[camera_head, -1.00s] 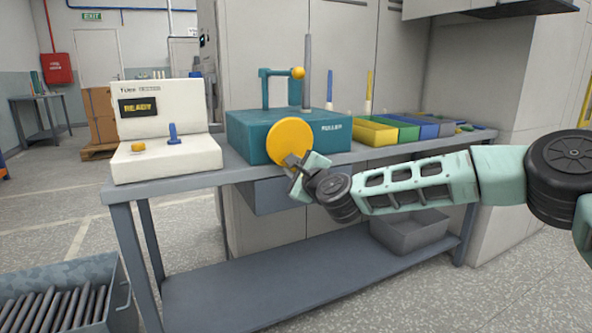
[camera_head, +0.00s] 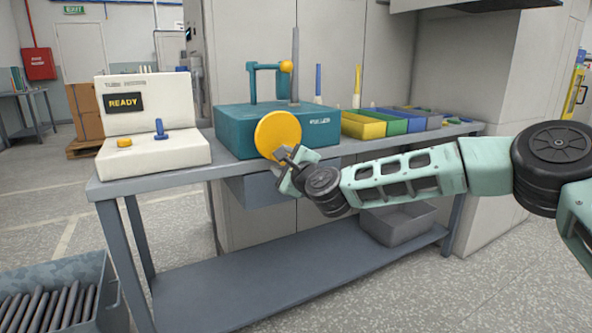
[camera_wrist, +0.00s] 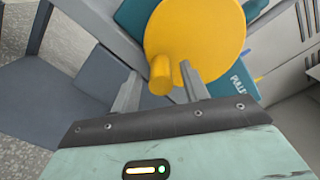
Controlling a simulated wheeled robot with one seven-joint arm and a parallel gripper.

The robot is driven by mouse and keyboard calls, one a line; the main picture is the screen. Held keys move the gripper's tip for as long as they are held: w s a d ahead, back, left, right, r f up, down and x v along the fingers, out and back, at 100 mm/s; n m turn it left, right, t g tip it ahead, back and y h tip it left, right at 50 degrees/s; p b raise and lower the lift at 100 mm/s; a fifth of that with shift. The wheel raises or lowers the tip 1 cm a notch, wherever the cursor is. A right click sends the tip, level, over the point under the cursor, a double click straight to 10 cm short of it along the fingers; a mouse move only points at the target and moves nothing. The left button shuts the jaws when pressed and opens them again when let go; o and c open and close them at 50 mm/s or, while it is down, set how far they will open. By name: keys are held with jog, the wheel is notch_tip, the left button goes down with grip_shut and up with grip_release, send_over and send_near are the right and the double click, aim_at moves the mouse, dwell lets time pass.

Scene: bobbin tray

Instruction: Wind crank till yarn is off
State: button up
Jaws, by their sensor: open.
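The yellow crank disc (camera_head: 278,135) is on the front of the teal puller box (camera_head: 232,134). It also shows in the wrist view (camera_wrist: 195,30), with a short yellow handle (camera_wrist: 160,76) sticking out. My gripper (camera_head: 287,157) is at the lower right of the disc. In the wrist view my gripper (camera_wrist: 161,88) is open, with one finger on each side of the handle; gaps show, and I cannot tell whether either finger touches it. A grey upright rod (camera_head: 295,65) stands at the box, beside a teal bracket with a yellow ball (camera_head: 286,66). I cannot make out any yarn.
A white tester (camera_head: 150,130) with a READY display stands left on the grey bench (camera_head: 180,174). Yellow, green and blue bins (camera_head: 362,127) line the right side. A grey crate of rods (camera_head: 95,275) is on the floor at lower left.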

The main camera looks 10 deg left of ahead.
jog(key=p+v, duration=0.2)
jog(key=v, duration=1.5)
jog(key=s+a+f+n+g+h, duration=0.1)
jog(key=s+a+f+n+g, duration=0.1)
jog(key=s+f+n+g, duration=0.4)
jog(key=s+a+f+n+g, duration=0.1)
jog(key=s+f+n+g, duration=0.25)
jog(key=s+n, duration=0.6)
jog(key=s+d+r+n+g+h, duration=0.1)
jog(key=s+d+n+g+h, duration=0.3)
jog(key=s+d, duration=0.5)
jog(key=s+d+r+n+g+h, duration=0.1)
jog(key=s+d+r+n+h, duration=0.1)
jog(key=s+d+n+h, duration=0.55)
notch_tip(320, 180, up, 27)
jog(key=s+d+m+y+p, duration=0.2)
jog(key=p, duration=2.6)
jog(key=shift+d+r+y, duration=0.15)
jog(key=shift+d+y, duration=0.1)
jog(key=shift+y, duration=0.1)
jog(key=shift+s, duration=0.15)
